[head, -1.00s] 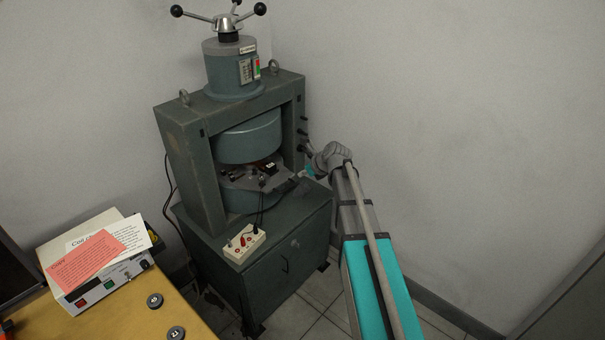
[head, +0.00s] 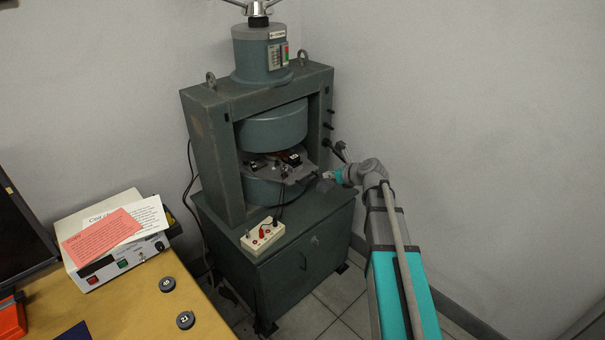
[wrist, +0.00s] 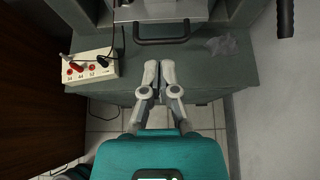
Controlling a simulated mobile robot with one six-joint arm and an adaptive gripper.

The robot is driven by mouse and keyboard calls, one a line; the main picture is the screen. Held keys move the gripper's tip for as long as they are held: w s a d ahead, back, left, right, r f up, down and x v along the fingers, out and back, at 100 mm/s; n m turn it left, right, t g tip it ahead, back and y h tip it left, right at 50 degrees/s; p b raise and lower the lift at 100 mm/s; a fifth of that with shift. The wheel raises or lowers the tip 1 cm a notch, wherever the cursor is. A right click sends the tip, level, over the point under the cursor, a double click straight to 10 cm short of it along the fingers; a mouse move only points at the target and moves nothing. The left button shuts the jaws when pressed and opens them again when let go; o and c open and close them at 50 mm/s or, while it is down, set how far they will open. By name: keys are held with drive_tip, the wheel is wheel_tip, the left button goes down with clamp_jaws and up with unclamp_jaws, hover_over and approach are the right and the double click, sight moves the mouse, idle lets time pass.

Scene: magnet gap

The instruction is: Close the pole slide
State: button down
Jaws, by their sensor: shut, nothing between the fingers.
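The pole slide (head: 292,173) is a grey plate between the two round green magnet poles in the head view. It sticks out at the front of the gap and carries small dark parts. In the wrist view a black U-shaped handle (wrist: 160,41) lies at the top centre, in front of a pale plate edge. My gripper (head: 325,182) is just right of and in front of the slide in the head view. In the wrist view its fingers (wrist: 159,65) are together and empty, a little short of the handle, with no clear contact.
A white socket box (head: 263,236) with cables stands on the cabinet top (head: 312,212). A black lever grip (wrist: 286,18) is at the upper right in the wrist view. The wooden desk (head: 130,308) with an instrument (head: 110,262) is at left. The floor to the right is free.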

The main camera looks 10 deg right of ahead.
sight(298, 163)
drive_tip(key=b+x, duration=0.5)
drive_tip(key=x, duration=0.5)
drive_tip(key=shift+f, duration=0.15)
drive_tip(key=shift+w+a, duration=0.6)
drive_tip(key=shift+w, duration=0.35)
drive_tip(key=shift+w+a, duration=0.6)
drive_tip(key=shift+w, duration=0.05)
drive_tip(key=w+a, duration=0.1)
drive_tip(key=w, duration=0.1)
drive_tip(key=w+a, duration=0.1)
drive_tip(key=shift+w+a, duration=0.25)
drive_tip(key=shift+w, duration=0.15)
drive_tip(key=shift+w+a+r, duration=0.2)
drive_tip(key=shift+r, duration=0.1)
